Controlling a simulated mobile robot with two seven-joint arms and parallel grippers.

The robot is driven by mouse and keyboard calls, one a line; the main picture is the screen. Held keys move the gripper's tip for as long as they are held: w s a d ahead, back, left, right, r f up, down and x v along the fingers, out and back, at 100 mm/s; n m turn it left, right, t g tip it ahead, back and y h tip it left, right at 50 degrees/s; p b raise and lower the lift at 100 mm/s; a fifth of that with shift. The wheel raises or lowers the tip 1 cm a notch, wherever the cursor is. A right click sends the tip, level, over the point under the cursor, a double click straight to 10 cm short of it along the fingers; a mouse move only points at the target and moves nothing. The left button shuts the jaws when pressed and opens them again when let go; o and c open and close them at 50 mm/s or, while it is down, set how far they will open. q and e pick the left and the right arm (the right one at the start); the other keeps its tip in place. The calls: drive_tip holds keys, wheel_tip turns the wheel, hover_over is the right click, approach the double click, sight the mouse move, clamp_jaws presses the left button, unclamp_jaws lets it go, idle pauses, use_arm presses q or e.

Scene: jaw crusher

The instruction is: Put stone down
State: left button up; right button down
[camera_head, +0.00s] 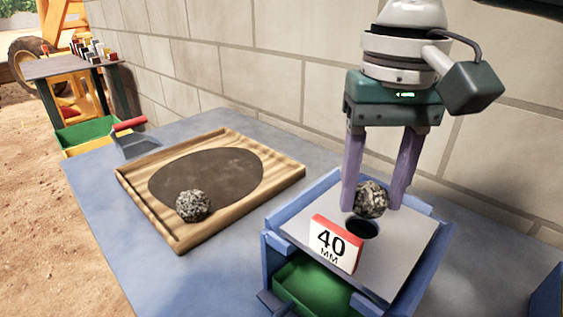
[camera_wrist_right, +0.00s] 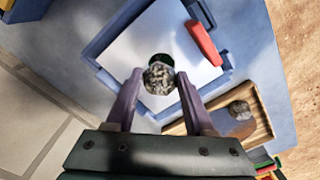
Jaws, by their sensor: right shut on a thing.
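A speckled grey stone (camera_head: 371,199) is between the purple fingers of my right gripper (camera_head: 377,203), which is shut on it. The stone is just above the round hole (camera_head: 362,227) in the white top plate (camera_head: 409,232) of a blue box. In the right wrist view the held stone (camera_wrist_right: 159,77) partly covers the hole. A second speckled stone (camera_head: 193,206) lies on the dark oval of the wooden tray (camera_head: 286,176) at the left. My left gripper is not in view.
A "40 MM" sign (camera_head: 335,243) stands at the front of the blue box. A green drawer (camera_head: 315,285) is under the plate. A block wall (camera_head: 330,60) runs behind the blue table (camera_head: 110,235). A scoop with a red handle (camera_head: 130,125) is behind the tray.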

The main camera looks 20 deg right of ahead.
wheel_tip(320, 180, down, 2)
drive_tip(key=shift+f, duration=0.15)
drive_tip(key=shift+c, duration=1.4)
unclamp_jaws()
